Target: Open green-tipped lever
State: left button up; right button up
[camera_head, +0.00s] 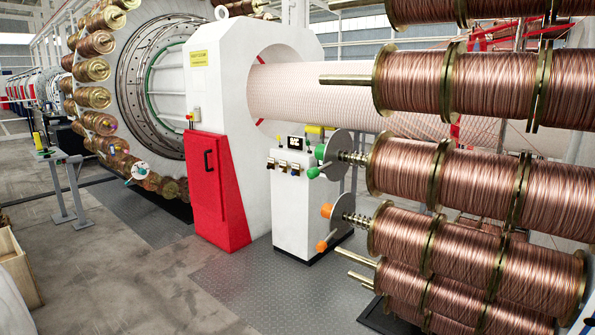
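The green-tipped lever (314,172) is at the near end of a spool shaft, right of the picture's middle. One green tip is low at its left, and another green tip (320,152) sits just above it. It is against a grey disc (339,150), with a coiled spring (354,158) between the disc and the copper spools (406,168). I cannot tell from this distance whether the lever is open or closed. Neither of my grippers shows in the head view.
Below is a similar disc with orange tips (321,246). A white control cabinet (297,215) stands left of the levers, and a red cabinet (217,190) is farther left. Bare shafts (355,256) stick out below the orange-tipped disc. The grey floor in front (260,290) is clear.

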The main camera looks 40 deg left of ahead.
aim_at(312, 172)
jog(key=k+j, duration=0.1)
jog(key=j, duration=2.3)
jog(key=k+l+u, duration=0.05)
